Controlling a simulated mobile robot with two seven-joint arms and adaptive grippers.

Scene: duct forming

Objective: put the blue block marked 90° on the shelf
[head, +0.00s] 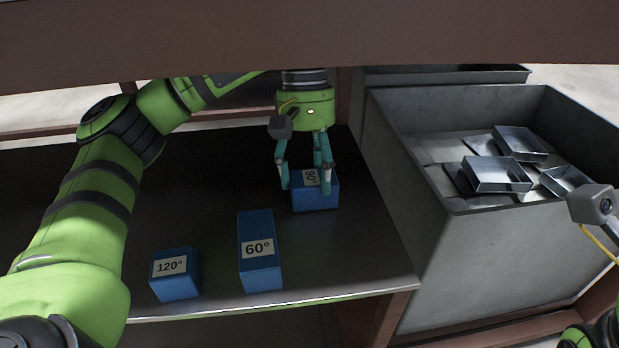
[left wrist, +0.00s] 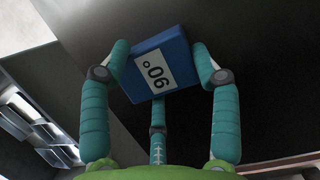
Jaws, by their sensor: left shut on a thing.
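The blue block marked 90° (head: 316,199) is at the back right of the dark metal shelf (head: 215,200). My left gripper (head: 306,180) reaches down over it with its teal fingers around it. In the left wrist view the block (left wrist: 158,62) sits between the fingertips of the left gripper (left wrist: 165,68), label facing the camera. The gripper is shut on it. I cannot tell whether the block's underside touches the shelf surface. My right gripper's fingers are not in view; only part of the right arm shows at the right edge.
A blue block marked 60° (head: 260,262) and a blue block marked 120° (head: 175,275) stand near the shelf's front edge. A grey bin (head: 470,235) holding several metal pieces (head: 497,174) stands to the right. A brown beam (head: 300,35) crosses overhead.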

